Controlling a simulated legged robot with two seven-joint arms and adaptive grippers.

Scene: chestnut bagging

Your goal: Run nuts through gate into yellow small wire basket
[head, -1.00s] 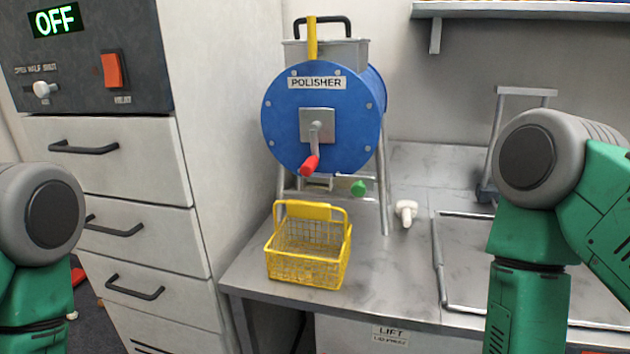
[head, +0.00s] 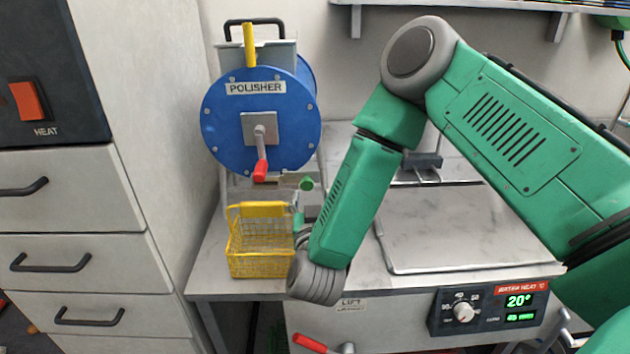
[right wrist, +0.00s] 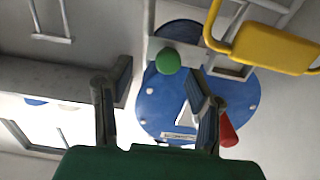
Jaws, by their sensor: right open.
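The yellow wire basket (head: 258,265) stands upright on the counter under the blue polisher (head: 262,118). It looks empty. Its yellow handle (right wrist: 275,48) shows at the upper right of the right wrist view. A green knob (head: 306,183), likely the gate's, sits below the drum. My right gripper (head: 298,210) is mostly hidden behind my wrist, just right of the basket and below the knob. In the right wrist view my right gripper (right wrist: 160,85) is open and empty, and the green knob (right wrist: 168,61) appears between its fingertips; contact cannot be told. My left gripper is out of view.
The polisher has a red-handled crank (head: 261,168). A tall drawer cabinet (head: 60,200) closes off the left. A flat metal panel (head: 440,230) lies on the counter at right, above a water heat control box (head: 488,308).

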